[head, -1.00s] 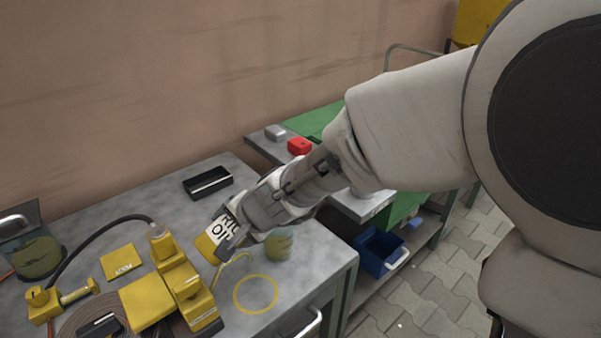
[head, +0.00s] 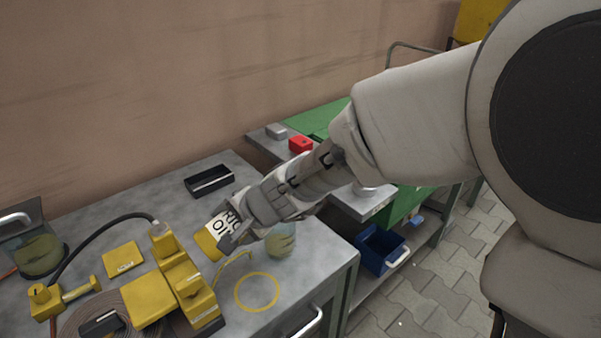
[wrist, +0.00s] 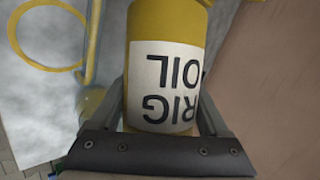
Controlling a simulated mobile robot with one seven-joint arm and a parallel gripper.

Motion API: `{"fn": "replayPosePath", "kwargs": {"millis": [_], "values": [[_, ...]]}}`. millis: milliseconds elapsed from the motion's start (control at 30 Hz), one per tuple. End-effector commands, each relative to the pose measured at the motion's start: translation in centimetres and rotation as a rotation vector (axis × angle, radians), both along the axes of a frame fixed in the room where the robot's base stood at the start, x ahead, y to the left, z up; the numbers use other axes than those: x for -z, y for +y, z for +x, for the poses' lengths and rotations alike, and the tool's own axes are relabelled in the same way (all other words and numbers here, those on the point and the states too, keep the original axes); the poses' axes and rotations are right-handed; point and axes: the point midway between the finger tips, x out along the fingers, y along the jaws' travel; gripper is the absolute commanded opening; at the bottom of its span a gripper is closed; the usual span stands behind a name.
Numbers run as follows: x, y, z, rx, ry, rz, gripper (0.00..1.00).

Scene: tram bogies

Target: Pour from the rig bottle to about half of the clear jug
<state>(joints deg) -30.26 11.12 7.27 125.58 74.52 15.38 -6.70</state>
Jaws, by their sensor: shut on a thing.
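The rig bottle (head: 214,236) is yellow with a white label reading RIG OIL. My gripper (head: 238,228) is shut on it and holds it tilted above the bench, its yellow end toward the lower left. In the wrist view the bottle (wrist: 166,30) stands between my gripper's fingers (wrist: 165,115); its mouth is hidden. The clear jug (head: 283,243) stands on the bench just right of and below my gripper, partly covered by it. Its thin yellow handle (head: 234,263) points left. The jug looks pale and yellowish-green; its fill level cannot be read.
A yellow ring (head: 257,291) marks bare bench in front of the jug. A yellow tool (head: 183,283) with a hose and a yellow card (head: 123,260) lie left. A black tray (head: 209,181) is behind. A blue bin (head: 381,250) sits lower right, beyond the bench edge.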

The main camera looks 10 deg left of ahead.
Motion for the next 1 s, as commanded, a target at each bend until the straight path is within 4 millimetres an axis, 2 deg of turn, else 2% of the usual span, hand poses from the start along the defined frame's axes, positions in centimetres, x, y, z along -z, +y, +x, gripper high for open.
{"fn": "replayPosePath", "kwargs": {"millis": [1000], "values": [[-0.04, -0.09, 0.21, 0.001, 0.044, 0.042, 0.0]]}}
